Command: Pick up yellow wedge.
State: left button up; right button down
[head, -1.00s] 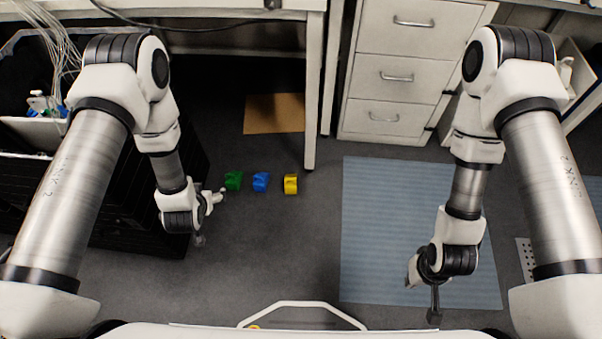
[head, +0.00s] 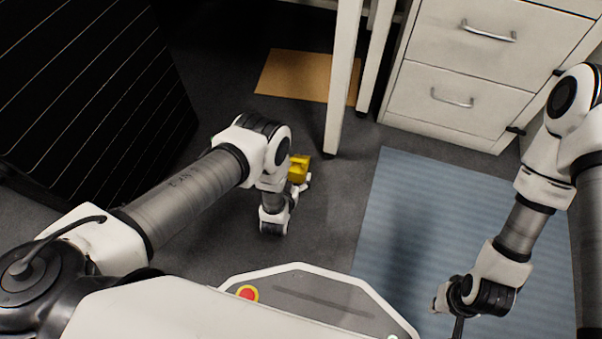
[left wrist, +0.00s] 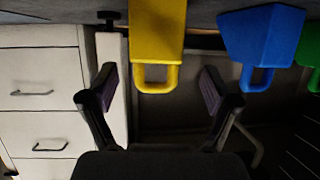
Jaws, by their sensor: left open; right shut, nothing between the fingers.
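The yellow wedge (head: 299,168) lies on the dark floor near a table leg, just beyond my left gripper in the head view. In the left wrist view the yellow wedge (left wrist: 157,35) hangs in from the top edge, with its loop handle pointing between my open fingers. My left gripper (left wrist: 160,95) is open and empty; its fingers are on either side of the handle's line, apart from it. In the head view my left gripper (head: 302,184) is small and partly hidden by its wrist. My right gripper (head: 457,328) is partly cut off at the bottom, over the blue mat's front.
In the left wrist view a blue block (left wrist: 258,45) and a green block (left wrist: 310,45) stand right of the wedge. A table leg (head: 342,85) stands close behind it. A drawer cabinet (head: 460,75), brown sheet (head: 300,75) and blue mat (head: 420,210) are around. A black crate stack (head: 85,90) stands left.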

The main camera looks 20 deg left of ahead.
aim_at(298, 164)
pick_arm(q)
jog(key=b+x, duration=0.2)
jog(key=x, duration=0.1)
jog(key=b+x, duration=0.2)
jog(key=x, duration=0.1)
jog(key=shift+w+d+r, duration=0.1)
jog(key=shift+w+d, duration=0.15)
jog(key=shift+w, duration=0.1)
jog(key=shift+w+r, duration=0.15)
jog(key=shift+r, duration=0.05)
jog(key=c, duration=1.4)
